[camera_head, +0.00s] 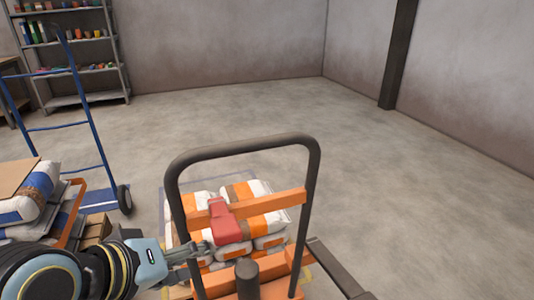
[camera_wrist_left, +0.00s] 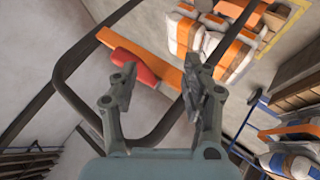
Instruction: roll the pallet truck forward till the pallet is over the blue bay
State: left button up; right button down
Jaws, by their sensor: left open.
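The pallet truck's dark looped handle (camera_head: 245,143) stands upright at the lower middle of the head view, with an orange crossbar (camera_head: 290,199) and a red lever (camera_head: 226,222). White and orange bags (camera_head: 262,190) lie beyond it and largely hide the pallet. A faint bluish outline (camera_head: 210,179) shows on the floor around the far side of the bags. My left gripper (camera_head: 203,247) is open beside the handle's left upright. In the left wrist view, its spread fingers (camera_wrist_left: 158,85) are near the handle loop (camera_wrist_left: 75,100), with the red lever (camera_wrist_left: 135,68) beyond. My right gripper is not in view.
A blue hand truck (camera_head: 88,120) and a stack of bags (camera_head: 35,190) stand at the left. A shelf (camera_head: 85,99) is at the back left. A dark post (camera_head: 396,60) stands along the right wall. The floor (camera_head: 270,115) beyond the bags is clear.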

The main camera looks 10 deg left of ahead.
pick_arm(q)
jog(key=w+d+r+n+t, duration=0.3)
jog(key=w+r+n, duration=0.1)
jog(key=r, duration=0.2)
jog(key=n+t, duration=0.4)
jog(key=n, duration=0.2)
send_near(243, 149)
jog(key=w, duration=0.1)
jog(key=x, duration=1.1)
jog(key=shift+d+f+b, duration=0.1)
jog(key=shift+f+b, duration=0.05)
jog(key=shift+b, duration=0.2)
grip_shut()
